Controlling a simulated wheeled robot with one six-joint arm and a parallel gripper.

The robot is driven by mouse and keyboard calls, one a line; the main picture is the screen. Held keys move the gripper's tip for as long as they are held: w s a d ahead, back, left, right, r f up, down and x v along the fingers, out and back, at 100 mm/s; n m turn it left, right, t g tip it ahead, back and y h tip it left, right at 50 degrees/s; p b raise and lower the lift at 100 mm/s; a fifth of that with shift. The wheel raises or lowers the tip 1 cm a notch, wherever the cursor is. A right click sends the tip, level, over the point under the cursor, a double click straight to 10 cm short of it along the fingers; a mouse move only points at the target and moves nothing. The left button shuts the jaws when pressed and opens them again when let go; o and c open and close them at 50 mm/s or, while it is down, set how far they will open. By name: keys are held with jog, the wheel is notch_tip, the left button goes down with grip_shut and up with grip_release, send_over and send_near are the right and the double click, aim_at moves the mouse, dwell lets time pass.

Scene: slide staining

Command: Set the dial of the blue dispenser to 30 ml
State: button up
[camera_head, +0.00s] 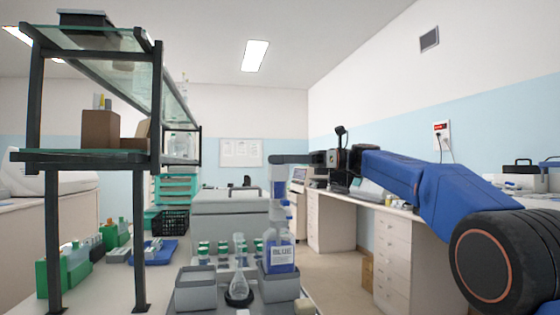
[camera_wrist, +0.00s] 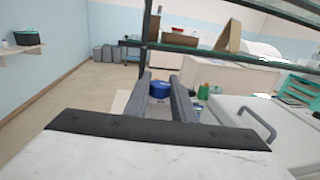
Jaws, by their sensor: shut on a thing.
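The blue dispenser (camera_head: 281,258) is a clear bottle of blue liquid with a label reading "BLUE". It stands upright at the grey containers on the bench in the head view. My gripper (camera_head: 279,192) reaches down to its top from above. In the wrist view, my gripper (camera_wrist: 160,82) has its two grey fingers on either side of a round blue part (camera_wrist: 159,90), which looks like the dispenser's top. It is shut on this part. I cannot read the dial or its setting in either view.
A conical flask (camera_head: 239,290) and several green-capped bottles (camera_head: 222,250) stand close to the dispenser. Grey containers (camera_head: 195,290) sit at the bench front. A dark-framed glass shelf (camera_head: 150,160) rises at the left. Open floor (camera_head: 335,280) lies to the right.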

jog(key=shift+w+n+g, duration=0.1)
jog(key=shift+n+g, duration=0.5)
jog(key=shift+g, duration=0.3)
jog(key=shift+n+g+h, duration=0.3)
jog(key=shift+g, duration=0.1)
jog(key=o, duration=1.1)
jog(key=shift+c, duration=0.2)
jog(key=shift+d, duration=0.15)
jog(key=v, duration=1.7)
